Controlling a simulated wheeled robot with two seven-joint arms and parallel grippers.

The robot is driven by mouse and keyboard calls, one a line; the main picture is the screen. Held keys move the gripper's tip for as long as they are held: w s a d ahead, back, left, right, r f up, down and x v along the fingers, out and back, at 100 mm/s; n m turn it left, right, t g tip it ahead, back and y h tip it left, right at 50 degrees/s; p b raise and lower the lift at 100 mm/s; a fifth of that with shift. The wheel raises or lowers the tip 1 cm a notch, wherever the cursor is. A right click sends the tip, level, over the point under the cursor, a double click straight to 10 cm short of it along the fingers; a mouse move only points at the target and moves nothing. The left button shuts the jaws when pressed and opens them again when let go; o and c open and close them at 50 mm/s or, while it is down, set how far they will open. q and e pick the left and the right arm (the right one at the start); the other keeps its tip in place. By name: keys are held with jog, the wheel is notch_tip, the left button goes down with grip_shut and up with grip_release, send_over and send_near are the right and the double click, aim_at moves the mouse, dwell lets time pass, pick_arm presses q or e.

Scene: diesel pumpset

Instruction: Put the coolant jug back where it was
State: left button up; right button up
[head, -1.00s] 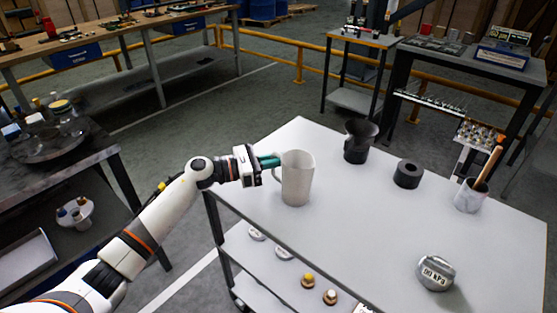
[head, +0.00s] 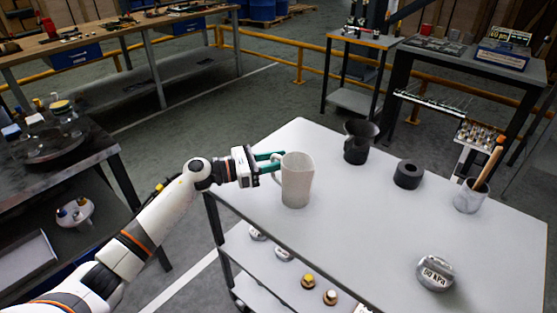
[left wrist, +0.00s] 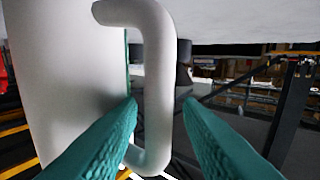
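A whitish jug, taken as the coolant jug (head: 297,182), stands upright on the grey cart top (head: 370,220) near its left edge, handle to the left. My left gripper (head: 272,162) is at the handle, its two green fingers apart. In the left wrist view the jug's handle (left wrist: 157,85) lies between the spread fingers of my left gripper (left wrist: 159,102), with a gap to the right finger. The left finger reaches into the space between handle and jug body (left wrist: 60,80). My right gripper is not in view.
On the cart top are a dark pitcher-like vessel (head: 359,146), a black ring (head: 408,174), a clear cup with a wooden-handled tool (head: 468,197) and a metal weight (head: 436,273). The middle of the top is clear. A dark bench (head: 95,170) stands left.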

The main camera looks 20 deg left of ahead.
pick_arm(q)
jog(key=b+v, duration=0.2)
jog(key=v, duration=0.8)
jog(key=shift+a+f, duration=0.1)
jog(key=shift+f, duration=0.1)
jog(key=shift+s+a+r, duration=0.1)
jog(key=shift+s+a, duration=0.35)
jog(key=shift+a, duration=0.05)
